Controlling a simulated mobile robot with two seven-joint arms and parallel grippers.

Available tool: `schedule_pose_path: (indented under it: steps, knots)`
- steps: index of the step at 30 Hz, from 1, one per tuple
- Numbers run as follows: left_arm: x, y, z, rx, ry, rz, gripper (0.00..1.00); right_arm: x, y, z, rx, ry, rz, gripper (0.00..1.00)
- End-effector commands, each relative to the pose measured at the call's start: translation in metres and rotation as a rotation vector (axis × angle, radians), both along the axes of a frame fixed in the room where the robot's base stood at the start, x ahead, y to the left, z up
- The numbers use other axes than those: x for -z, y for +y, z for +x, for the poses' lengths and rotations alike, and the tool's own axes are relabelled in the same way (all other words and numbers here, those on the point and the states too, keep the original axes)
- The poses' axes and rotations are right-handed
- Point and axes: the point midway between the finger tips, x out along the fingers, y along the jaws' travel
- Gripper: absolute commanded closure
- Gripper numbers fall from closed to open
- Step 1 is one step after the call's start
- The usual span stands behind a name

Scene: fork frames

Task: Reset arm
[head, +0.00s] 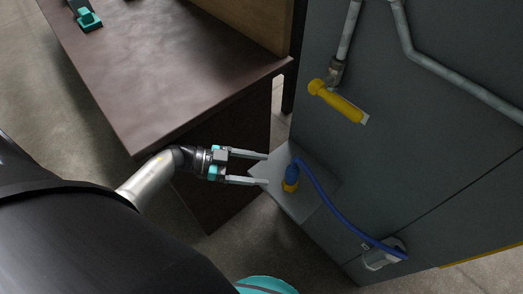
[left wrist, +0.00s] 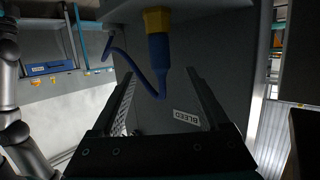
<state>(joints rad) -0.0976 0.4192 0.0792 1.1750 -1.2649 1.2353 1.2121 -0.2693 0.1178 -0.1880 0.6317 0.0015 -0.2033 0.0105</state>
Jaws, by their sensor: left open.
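My left gripper (head: 266,169) is open and empty, with its two fingers pointing right in the head view. Its fingertips are near the left edge of a small grey shelf (head: 298,207) on the cabinet. In the left wrist view the connector (left wrist: 158,48) shows ahead, beyond the open fingers (left wrist: 160,95). A blue hose (head: 335,210) runs from it to a fitting lower on the cabinet. My right gripper is not in view.
The grey cabinet (head: 420,130) fills the right side, with a yellow-handled valve (head: 340,102) and pipes. A brown table (head: 160,75) stands at the left, its corner close to my left arm. A "BLEED" label (left wrist: 187,117) shows in the left wrist view.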

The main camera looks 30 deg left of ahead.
Motion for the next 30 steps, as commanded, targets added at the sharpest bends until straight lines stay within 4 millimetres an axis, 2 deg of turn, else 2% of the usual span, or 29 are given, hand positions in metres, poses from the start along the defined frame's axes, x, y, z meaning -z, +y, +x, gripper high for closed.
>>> schedule_pose_path:
  steps: [11, 16, 20, 23, 26, 29, 30]
  knots:
    - [-0.001, -0.001, 0.003, -0.04, -0.012, -0.008, 0.22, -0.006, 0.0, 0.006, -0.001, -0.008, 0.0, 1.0]
    - [0.002, 0.001, 0.012, -0.231, -0.04, -0.018, 0.22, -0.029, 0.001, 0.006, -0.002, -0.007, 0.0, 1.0]
    - [0.02, 0.013, 0.01, -0.462, -0.01, 0.034, 0.22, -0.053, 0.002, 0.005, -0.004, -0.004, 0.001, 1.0]
    - [0.047, 0.025, -0.008, -0.631, 0.071, 0.123, 0.22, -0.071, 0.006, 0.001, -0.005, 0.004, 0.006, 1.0]
    - [0.079, 0.034, -0.044, -0.762, 0.202, 0.245, 0.22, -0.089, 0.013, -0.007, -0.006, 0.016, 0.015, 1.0]
    - [0.111, 0.036, -0.099, -0.843, 0.375, 0.388, 0.22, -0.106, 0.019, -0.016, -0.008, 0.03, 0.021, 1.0]
    - [0.122, 0.034, -0.124, -0.859, 0.453, 0.446, 0.22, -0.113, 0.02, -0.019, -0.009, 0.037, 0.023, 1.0]
